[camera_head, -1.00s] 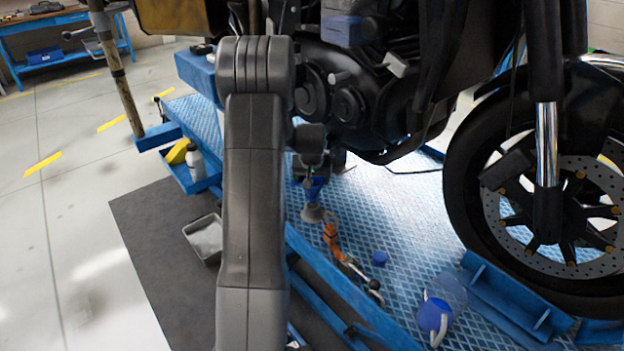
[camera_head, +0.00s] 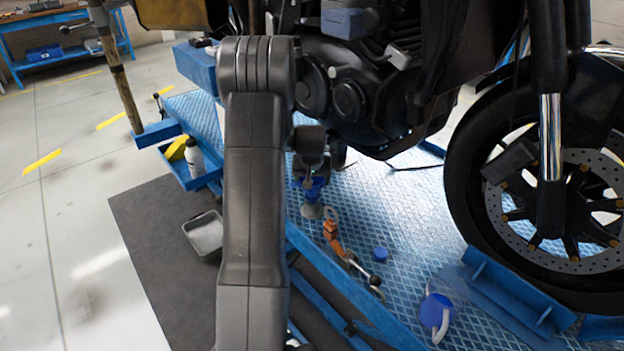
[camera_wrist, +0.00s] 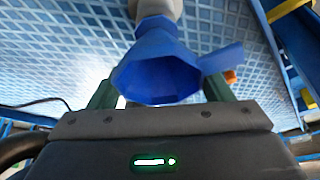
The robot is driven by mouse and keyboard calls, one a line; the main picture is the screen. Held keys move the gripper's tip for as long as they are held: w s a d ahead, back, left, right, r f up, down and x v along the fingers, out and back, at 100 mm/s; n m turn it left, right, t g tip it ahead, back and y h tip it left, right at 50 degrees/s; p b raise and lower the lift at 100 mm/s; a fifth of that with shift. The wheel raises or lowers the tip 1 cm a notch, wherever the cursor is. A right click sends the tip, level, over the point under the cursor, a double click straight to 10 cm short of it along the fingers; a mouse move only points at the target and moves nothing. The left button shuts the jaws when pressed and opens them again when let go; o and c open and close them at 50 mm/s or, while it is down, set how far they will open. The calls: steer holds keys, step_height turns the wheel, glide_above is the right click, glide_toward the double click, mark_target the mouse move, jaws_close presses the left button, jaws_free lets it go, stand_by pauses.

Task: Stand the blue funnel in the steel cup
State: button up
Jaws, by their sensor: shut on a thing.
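The blue funnel (camera_head: 313,187) is below my wrist in the head view, partly hidden by my arm. In the wrist view the funnel (camera_wrist: 158,75) has its wide mouth toward the camera and its narrow end pointing away. My gripper (camera_wrist: 161,90) is shut on the funnel, with a green finger on each side. The grey steel cup (camera_head: 311,211) stands on the blue platform directly under the funnel. It also shows in the wrist view (camera_wrist: 158,8), behind the funnel's narrow end. I cannot tell whether the spout is inside the cup.
An orange-handled tool (camera_head: 332,238) lies close right of the cup. A blue cap (camera_head: 380,254) and a blue-and-white container (camera_head: 436,311) are farther right. The motorcycle engine (camera_head: 365,85) overhangs the platform behind. A grey tray (camera_head: 204,236) lies on the dark mat at left.

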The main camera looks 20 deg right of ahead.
steer(key=shift+f, duration=0.1)
stand_by(0.3)
steer(key=shift+f+b, duration=0.55)
steer(key=shift+f, duration=0.05)
steer(key=shift+f, duration=0.2)
stand_by(0.4)
steer(key=o, duration=1)
steer(key=shift+o, duration=0.2)
steer(key=p+v, duration=0.2)
steer(key=v, duration=1.2)
steer(key=shift+f, duration=0.1)
